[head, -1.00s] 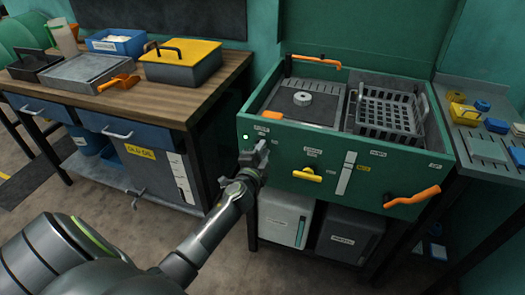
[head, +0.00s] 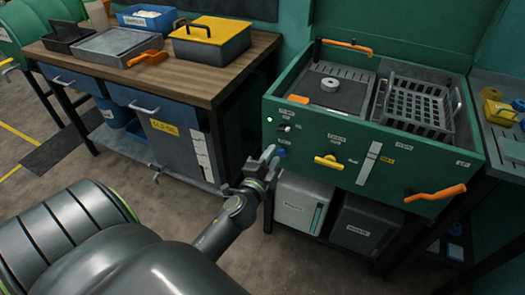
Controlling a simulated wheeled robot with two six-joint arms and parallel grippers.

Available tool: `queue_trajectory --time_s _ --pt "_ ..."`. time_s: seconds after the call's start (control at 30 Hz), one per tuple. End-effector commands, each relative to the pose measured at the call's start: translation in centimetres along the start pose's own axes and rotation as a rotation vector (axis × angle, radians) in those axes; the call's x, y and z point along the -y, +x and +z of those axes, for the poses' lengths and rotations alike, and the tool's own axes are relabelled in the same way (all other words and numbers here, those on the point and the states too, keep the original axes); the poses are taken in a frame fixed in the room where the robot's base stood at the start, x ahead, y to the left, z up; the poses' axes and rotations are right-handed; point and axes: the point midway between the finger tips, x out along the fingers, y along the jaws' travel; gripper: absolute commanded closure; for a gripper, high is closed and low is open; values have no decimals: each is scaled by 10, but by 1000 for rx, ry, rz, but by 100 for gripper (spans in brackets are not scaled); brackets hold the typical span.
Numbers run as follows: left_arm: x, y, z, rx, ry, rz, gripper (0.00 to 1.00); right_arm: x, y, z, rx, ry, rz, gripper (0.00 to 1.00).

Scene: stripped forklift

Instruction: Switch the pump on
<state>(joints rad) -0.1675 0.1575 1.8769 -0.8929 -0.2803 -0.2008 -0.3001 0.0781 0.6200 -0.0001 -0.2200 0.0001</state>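The green wash unit (head: 300,155) stands at the right, its front panel facing me. A small light (head: 269,120) glows pale green at the panel's upper left. The labels are too small to read, so I cannot tell which control is the pump's. My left gripper (head: 272,156) is in front of the panel's lower left, beside the blue knob; its fingers look apart with nothing between them. Whether it touches the knob is unclear. My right gripper is out of view.
The panel also carries a yellow handle (head: 331,162) and an orange lever (head: 436,193). A black basket (head: 414,105) sits in the unit's top. A wooden workbench (head: 150,72) with trays and a yellow-lidded box (head: 211,36) stands at the left. Bins stand under the unit.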

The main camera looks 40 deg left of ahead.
Motion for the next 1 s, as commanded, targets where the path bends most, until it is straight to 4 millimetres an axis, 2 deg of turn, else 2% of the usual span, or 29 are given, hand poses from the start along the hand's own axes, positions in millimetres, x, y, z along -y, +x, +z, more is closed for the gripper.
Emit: queue_trajectory --time_s 0.03,0.2,0.4,1.0 --pt "-1 -12 1 2 -3 1 69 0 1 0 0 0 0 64" --pt "-1 -41 0 2 -2 1 69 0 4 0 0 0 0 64" --pt "-1 -60 0 0 0 1 69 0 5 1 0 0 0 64" --pt "0 -64 0 -1 0 0 69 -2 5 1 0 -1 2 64"
